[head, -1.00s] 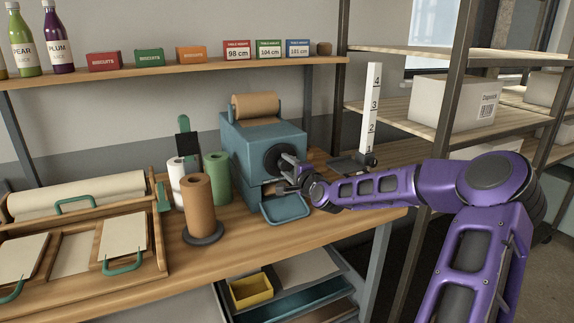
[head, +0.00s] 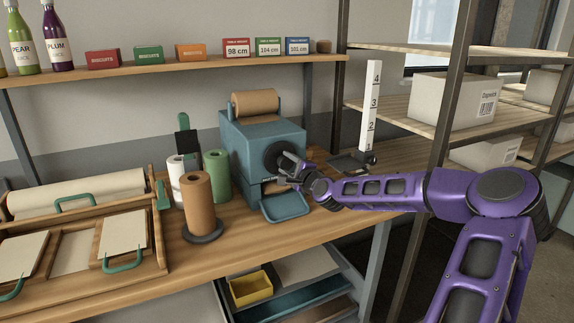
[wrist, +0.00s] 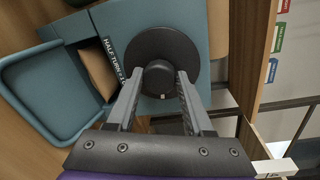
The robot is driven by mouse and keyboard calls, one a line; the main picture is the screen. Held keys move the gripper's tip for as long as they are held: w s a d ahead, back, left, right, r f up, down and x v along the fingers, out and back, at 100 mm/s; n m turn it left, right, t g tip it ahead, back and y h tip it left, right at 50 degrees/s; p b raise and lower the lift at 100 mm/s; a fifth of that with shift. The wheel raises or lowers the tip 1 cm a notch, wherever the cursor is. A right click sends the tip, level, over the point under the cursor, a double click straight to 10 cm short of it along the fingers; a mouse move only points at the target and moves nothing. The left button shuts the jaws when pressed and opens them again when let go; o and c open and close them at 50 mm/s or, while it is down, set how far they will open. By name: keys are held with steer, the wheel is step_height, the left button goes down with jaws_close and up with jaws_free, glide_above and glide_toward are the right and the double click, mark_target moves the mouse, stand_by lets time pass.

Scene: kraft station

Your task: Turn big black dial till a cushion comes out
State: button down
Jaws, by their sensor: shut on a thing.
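The teal machine (head: 258,135) stands on the wooden bench with a brown paper roll on top. Its big black dial (head: 273,155) is on the front face; in the wrist view the dial (wrist: 150,45) is a round black disc with a raised grip. My gripper (head: 284,169) is at the dial; in the wrist view its fingers (wrist: 160,80) close on either side of the raised grip. A brown paper piece (wrist: 97,72) shows in the outlet beside the dial, partly hidden. The teal tray (head: 284,206) below looks empty.
Brown (head: 199,195), white (head: 177,180) and green (head: 217,172) rolls stand left of the machine. A numbered white post (head: 371,105) stands to its right. A label reading "HALF TURN" (wrist: 113,62) is beside the dial, partly hidden.

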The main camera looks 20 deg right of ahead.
steer(key=shift+c, duration=1.5)
jaws_free()
steer(key=shift+s, duration=0.1)
steer(key=s+r, duration=0.1)
steer(key=s, duration=1.6)
steer(key=shift+d+r, duration=0.2)
steer(key=shift+d, duration=0.25)
